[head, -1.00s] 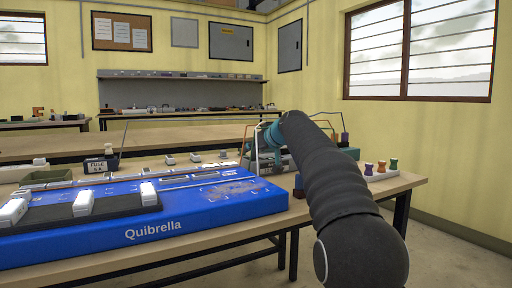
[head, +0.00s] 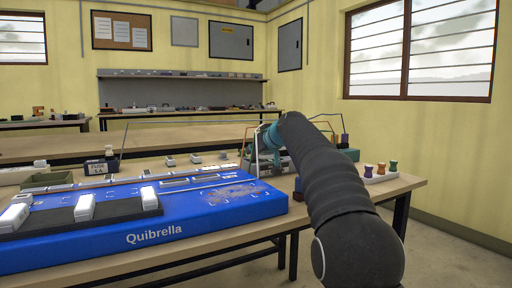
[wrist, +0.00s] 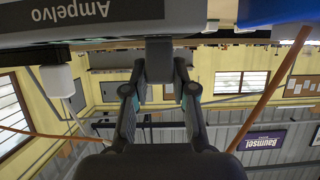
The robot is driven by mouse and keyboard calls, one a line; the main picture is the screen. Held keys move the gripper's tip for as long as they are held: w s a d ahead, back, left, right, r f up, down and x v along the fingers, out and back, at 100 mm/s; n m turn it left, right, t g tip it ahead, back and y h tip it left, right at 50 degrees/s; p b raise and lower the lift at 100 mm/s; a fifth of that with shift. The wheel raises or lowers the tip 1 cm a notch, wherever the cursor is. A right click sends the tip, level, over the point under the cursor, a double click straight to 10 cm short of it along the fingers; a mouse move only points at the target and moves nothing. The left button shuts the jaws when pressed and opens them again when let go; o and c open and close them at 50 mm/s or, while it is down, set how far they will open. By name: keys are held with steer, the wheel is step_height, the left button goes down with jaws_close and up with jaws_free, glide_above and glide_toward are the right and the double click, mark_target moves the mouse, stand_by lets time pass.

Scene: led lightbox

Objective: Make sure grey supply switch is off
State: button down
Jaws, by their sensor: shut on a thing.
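In the wrist view a grey box marked "Ampelvo" (wrist: 80,18) spans the upper left. A small dark grey block (wrist: 159,48), which looks like the grey supply switch, sticks out from it. My gripper (wrist: 160,72) has its fingers on either side of this block and is shut on it. I cannot read an on or off position. In the head view the grey box (head: 280,163) is partly behind my arm, and my gripper's fingertips and the switch are hidden.
A blue "Quibrella" unit (head: 230,205) with white blocks lies left of my arm on the table. Thin wires rise around the grey box. Colored spools (head: 380,169) stand at the right end. An orange wire (wrist: 272,88) crosses the right of the wrist view.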

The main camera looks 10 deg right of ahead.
steer(key=r+g+p, duration=0.1)
steer(key=p, duration=0.3)
steer(key=shift+w+p, duration=0.2)
steer(key=shift+p, duration=0.1)
steer(key=g+p, duration=0.1)
steer(key=p, duration=0.2)
steer(key=shift+w+a+h, duration=0.1)
steer(key=shift+w+h, duration=0.05)
steer(key=shift+h, duration=0.15)
steer(key=shift+w+a+f+g+p, duration=0.1)
steer(key=shift+w+f+g+p, duration=0.2)
steer(key=shift+g+p, duration=0.6)
steer(key=shift+f+h, duration=0.15)
steer(key=shift+h, duration=0.15)
steer(key=shift+w+a+g+p, duration=0.1)
steer(key=shift+w+g+p, duration=0.2)
steer(key=shift+g, duration=0.5)
steer(key=c, duration=0.9)
jaws_free()
